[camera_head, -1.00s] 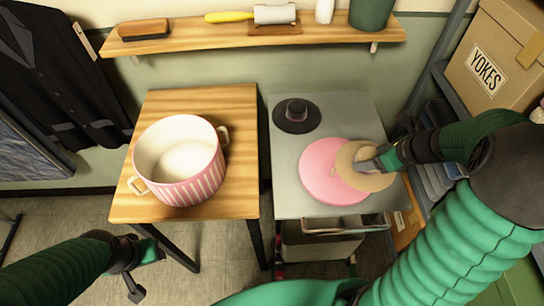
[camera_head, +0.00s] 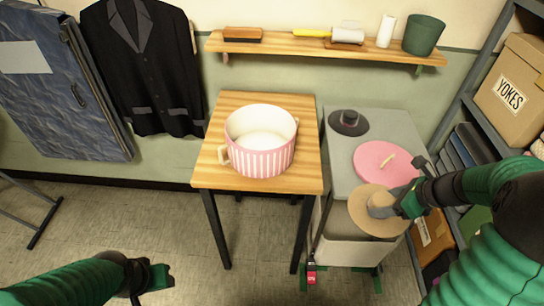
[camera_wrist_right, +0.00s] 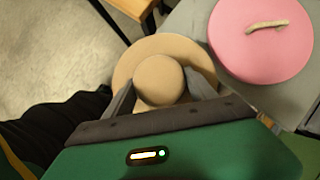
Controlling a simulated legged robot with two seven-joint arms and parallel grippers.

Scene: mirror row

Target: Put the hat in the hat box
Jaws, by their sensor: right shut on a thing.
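The tan hat (camera_head: 364,221) has a round crown and a wide flat brim. My right gripper (camera_head: 388,205) is shut on its crown, with a finger on each side in the right wrist view (camera_wrist_right: 162,82). The hat is in front of the pink lid, over the front edge of the grey cabinet. The hat box (camera_head: 262,160), round with pink and white stripes and two side handles, stands open on the wooden table; its visible inside looks empty. Its pink lid (camera_head: 372,160) with a rope handle lies on the cabinet. My left gripper (camera_head: 152,281) is low at left, away from everything; its jaws are unclear.
A black hat (camera_head: 348,123) sits at the back of the grey cabinet (camera_head: 340,170). A gap separates the cabinet from the wooden table (camera_head: 222,172). A wall shelf (camera_head: 290,45) holds small items. A rack with a YOKES box (camera_head: 512,85) stands at right.

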